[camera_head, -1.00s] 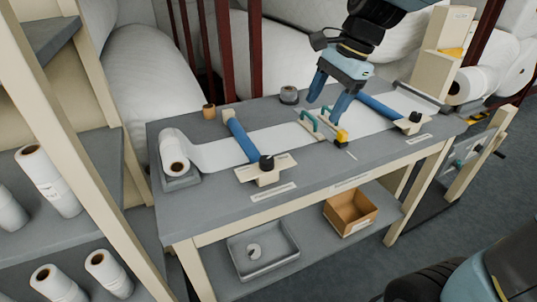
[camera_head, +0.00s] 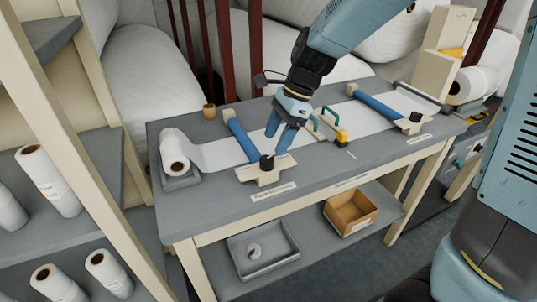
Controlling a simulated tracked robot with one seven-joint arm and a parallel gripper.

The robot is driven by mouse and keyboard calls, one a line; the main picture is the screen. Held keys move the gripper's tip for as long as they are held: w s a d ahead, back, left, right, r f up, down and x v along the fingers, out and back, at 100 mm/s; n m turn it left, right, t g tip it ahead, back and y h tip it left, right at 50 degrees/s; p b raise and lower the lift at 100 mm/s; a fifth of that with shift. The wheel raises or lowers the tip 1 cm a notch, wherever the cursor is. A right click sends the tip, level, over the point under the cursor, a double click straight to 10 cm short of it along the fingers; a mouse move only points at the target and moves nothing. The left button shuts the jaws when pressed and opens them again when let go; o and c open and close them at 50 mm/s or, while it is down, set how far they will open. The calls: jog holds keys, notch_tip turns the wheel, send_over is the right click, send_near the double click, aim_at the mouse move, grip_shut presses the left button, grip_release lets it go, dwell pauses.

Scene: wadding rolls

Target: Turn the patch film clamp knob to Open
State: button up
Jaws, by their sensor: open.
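Two clamps, each with a blue bar and a black knob on a pale wooden block, lie across the white film (camera_head: 205,157) on the grey table. The labels are too small to read for certain. The left clamp's knob (camera_head: 267,162) stands at the near end of its blue bar (camera_head: 243,139). The right clamp's knob (camera_head: 415,117) stands at the near end of its bar (camera_head: 377,105). My gripper (camera_head: 275,144) is open, pointing down just behind and above the left knob. I cannot tell whether a finger touches it. The knob's pointer direction is too small to read.
A film roll (camera_head: 175,165) sits at the table's left end. A teal-handled tool with a yellow end (camera_head: 341,135) lies right of my gripper. A grey tray (camera_head: 262,249) and a cardboard box (camera_head: 350,212) are on the lower shelf. Shelving stands at left.

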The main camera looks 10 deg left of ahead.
aim_at(267, 158)
jog(key=shift+x, duration=2.95)
jog(key=shift+c, duration=0.4)
jog(key=c, duration=1)
